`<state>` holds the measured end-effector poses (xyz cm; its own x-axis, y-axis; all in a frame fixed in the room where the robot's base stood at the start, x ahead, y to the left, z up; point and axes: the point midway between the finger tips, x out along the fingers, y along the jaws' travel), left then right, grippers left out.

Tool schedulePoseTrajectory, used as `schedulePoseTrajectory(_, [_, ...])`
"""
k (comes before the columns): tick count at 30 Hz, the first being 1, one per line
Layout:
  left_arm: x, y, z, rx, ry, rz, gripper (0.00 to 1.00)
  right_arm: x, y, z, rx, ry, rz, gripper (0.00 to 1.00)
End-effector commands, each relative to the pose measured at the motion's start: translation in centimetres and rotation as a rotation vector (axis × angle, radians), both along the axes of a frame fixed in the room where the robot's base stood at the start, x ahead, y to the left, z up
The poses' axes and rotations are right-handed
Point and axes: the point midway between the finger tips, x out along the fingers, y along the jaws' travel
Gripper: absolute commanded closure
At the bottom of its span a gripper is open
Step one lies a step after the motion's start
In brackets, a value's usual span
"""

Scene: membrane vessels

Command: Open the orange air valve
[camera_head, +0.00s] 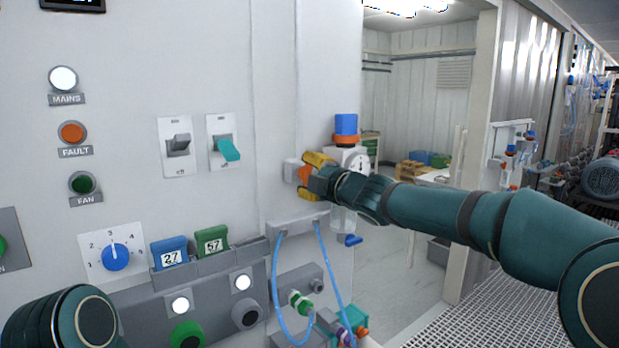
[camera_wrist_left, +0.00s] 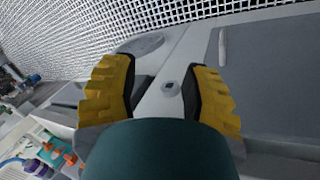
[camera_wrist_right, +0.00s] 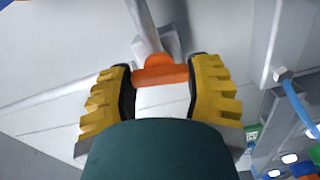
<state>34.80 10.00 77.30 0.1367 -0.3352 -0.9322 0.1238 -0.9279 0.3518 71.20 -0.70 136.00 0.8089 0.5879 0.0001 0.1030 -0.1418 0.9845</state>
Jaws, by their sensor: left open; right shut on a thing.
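The orange air valve (camera_head: 304,174) is on the right side of the panel, beside a pressure gauge, and is partly hidden by my right gripper (camera_head: 311,175). In the right wrist view its orange handle (camera_wrist_right: 160,72) lies between the yellow fingers of my right gripper (camera_wrist_right: 160,80), which are shut on it. A grey pipe runs from the handle towards the top of that view. My left gripper (camera_wrist_left: 160,85) is open with nothing between its fingers, above a grey surface. In the head view only part of my left arm shows, at the lower left.
A gauge (camera_head: 358,163) and a blue-capped regulator (camera_head: 346,124) stand close to the right gripper. Blue hoses (camera_head: 275,290) hang below it. The panel carries switches, lamps, a blue dial (camera_head: 116,257) and numbered blue and green tags. Open floor lies right of the panel.

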Motion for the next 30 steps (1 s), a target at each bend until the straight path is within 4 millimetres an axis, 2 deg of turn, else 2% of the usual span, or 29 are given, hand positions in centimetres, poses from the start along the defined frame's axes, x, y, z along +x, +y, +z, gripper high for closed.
schedulePoseTrajectory(15, [-0.03,0.00,-0.06,0.000,0.001,0.000,0.53,-0.02,0.03,-0.02,-0.015,-0.010,0.000,0.82])
schedulePoseTrajectory(16, [-0.03,0.00,-0.06,0.000,0.001,0.000,0.53,-0.02,0.03,-0.02,-0.015,-0.010,0.001,0.33])
schedulePoseTrajectory(18, [-0.03,0.00,-0.06,0.000,0.001,0.000,0.53,-0.02,0.03,-0.02,-0.015,-0.010,0.001,0.13])
schedulePoseTrajectory(30, [0.00,-0.01,-0.05,0.000,0.000,0.000,0.53,-0.38,-0.29,0.03,-0.014,-0.010,0.000,0.13])
